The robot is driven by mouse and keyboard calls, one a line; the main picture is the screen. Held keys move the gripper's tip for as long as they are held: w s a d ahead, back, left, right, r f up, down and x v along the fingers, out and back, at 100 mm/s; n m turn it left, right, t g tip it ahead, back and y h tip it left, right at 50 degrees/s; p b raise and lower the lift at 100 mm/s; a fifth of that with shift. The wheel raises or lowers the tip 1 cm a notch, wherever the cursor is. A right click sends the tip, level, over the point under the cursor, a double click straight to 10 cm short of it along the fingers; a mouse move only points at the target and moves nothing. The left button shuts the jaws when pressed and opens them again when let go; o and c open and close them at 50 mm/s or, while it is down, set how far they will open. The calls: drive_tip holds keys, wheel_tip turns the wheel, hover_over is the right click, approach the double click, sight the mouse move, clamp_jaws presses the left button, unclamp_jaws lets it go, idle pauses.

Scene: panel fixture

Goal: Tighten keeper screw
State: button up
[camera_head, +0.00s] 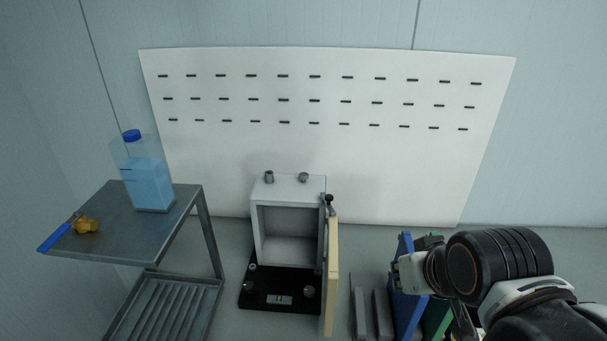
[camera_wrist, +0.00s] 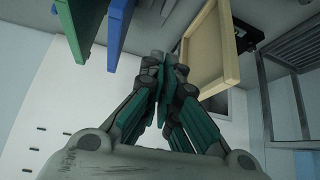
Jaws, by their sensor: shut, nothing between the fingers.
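A grey box fixture (camera_head: 257,222) stands on a black base (camera_head: 257,297) with its front open. A tan door panel (camera_head: 331,275) stands swung out at its right side, and it also shows in the wrist view (camera_wrist: 213,57). A small dark knob or screw (camera_head: 328,199) sits near the top of the hinge-side edge; I cannot tell whether it is the keeper screw. My gripper (camera_wrist: 164,62) is shut and empty, its fingertips together and apart from the door panel. In the head view my arm is right of the fixture and mostly hides the gripper.
A metal cart (camera_head: 187,200) at left holds a bottle of blue liquid (camera_head: 147,184), a yellow-brown lump (camera_head: 87,226) and a blue handle-like item (camera_head: 58,237). Blue (camera_head: 407,308) and green (camera_head: 437,315) panels stand close by my arm. A white slotted board (camera_head: 400,160) is behind.

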drive_tip(key=o, duration=0.4)
drive_tip(key=shift+w+r, duration=0.15)
drive_tip(key=shift+r, duration=0.1)
drive_tip(key=o, duration=0.3)
drive_tip(key=w+r+n+p, duration=0.1)
drive_tip(key=w+r, duration=0.1)
drive_tip(key=r, duration=0.1)
drive_tip(key=w+a+r+n+g+p, duration=0.1)
drive_tip(key=w+r+n+p, duration=0.1)
drive_tip(key=w+r, duration=0.1)
drive_tip(key=w+a+r+n+p, duration=0.1)
drive_tip(key=w+r, duration=0.2)
drive_tip(key=shift+w+a+r+n+g+p, duration=0.1)
drive_tip(key=shift+w+r+n+g+p, duration=0.1)
drive_tip(key=shift+n+g+p, duration=0.2)
drive_tip(key=shift+o, duration=0.2)
drive_tip(key=w+a+r+n+g+p, duration=0.25)
drive_tip(key=w+r+n+p, duration=0.2)
drive_tip(key=w, duration=0.45)
drive_tip(key=n+g+p, duration=0.3)
drive_tip(key=n+p, duration=0.5)
drive_tip(key=n, duration=0.3)
hover_over(304, 174)
drive_tip(key=f, duration=0.1)
wheel_tip(304, 174, down, 14)
drive_tip(key=shift+s+a+r+b, duration=0.1)
drive_tip(key=shift+r+b, duration=0.05)
drive_tip(key=shift+b, duration=0.35)
clamp_jaws()
